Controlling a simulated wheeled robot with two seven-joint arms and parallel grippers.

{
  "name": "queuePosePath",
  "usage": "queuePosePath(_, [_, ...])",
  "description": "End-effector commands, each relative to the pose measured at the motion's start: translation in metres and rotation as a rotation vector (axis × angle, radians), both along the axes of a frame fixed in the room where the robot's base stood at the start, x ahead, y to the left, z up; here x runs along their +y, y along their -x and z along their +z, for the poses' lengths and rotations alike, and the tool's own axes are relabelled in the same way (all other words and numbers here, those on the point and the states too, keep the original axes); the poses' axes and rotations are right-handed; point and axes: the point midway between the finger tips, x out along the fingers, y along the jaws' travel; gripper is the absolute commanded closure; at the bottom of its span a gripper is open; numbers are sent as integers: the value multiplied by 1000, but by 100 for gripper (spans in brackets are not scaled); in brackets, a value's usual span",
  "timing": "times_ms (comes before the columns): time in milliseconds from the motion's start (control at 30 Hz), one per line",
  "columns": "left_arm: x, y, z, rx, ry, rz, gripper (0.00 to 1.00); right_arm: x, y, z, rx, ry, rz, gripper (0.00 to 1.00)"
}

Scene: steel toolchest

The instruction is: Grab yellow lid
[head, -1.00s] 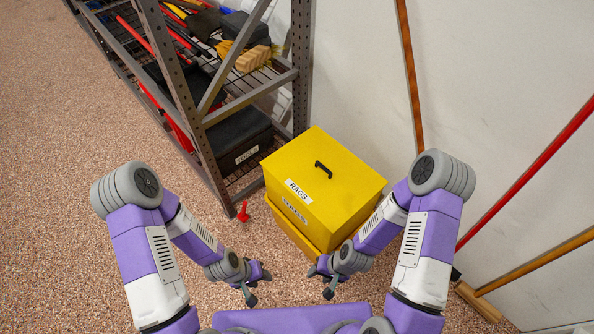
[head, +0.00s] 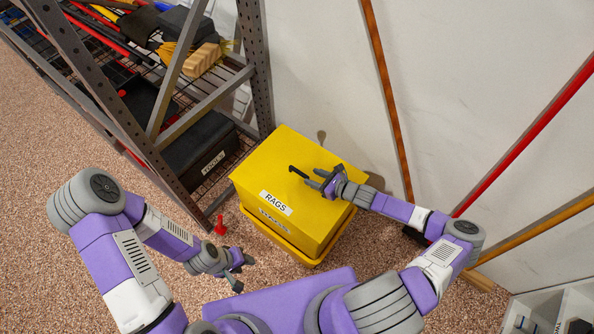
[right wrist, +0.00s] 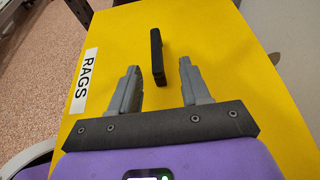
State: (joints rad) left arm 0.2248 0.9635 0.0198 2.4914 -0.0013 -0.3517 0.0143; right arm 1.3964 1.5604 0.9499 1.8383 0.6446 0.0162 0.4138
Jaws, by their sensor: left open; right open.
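The yellow lid (head: 270,180) sits on the yellow box labelled RAGS, against the wall. Its small black handle (head: 299,172) stands up from the top, and the handle also shows in the right wrist view (right wrist: 157,56). My right gripper (head: 320,180) is open above the lid, just to the right of the handle. In the right wrist view its two fingers (right wrist: 158,84) point toward the handle, which lies ahead and between them, not gripped. My left gripper (head: 243,272) is open and empty, low at the front left of the box.
A steel shelf rack (head: 168,100) with tools and a black toolbox (head: 200,155) stands left of the box. A red object (head: 220,226) lies on the floor by the rack. Long poles (head: 388,100) lean on the wall at right. Floor at left is clear.

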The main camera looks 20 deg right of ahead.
Motion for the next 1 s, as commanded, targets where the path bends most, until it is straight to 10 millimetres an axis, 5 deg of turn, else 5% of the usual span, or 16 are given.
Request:
queuePosePath(500, [0, 0, -28, 0, 0, 0, 57, 43, -46, -21, 0, 0, 0, 53])
queuePosePath(833, [0, 0, -28, 0, 0, 0, 57, 47, -52, -22, 1, 1, -1, 53])
queuePosePath(1000, [0, 0, -28, 0, 0, 0, 57, 47, -52, -22, 1, 1, 0, 78])
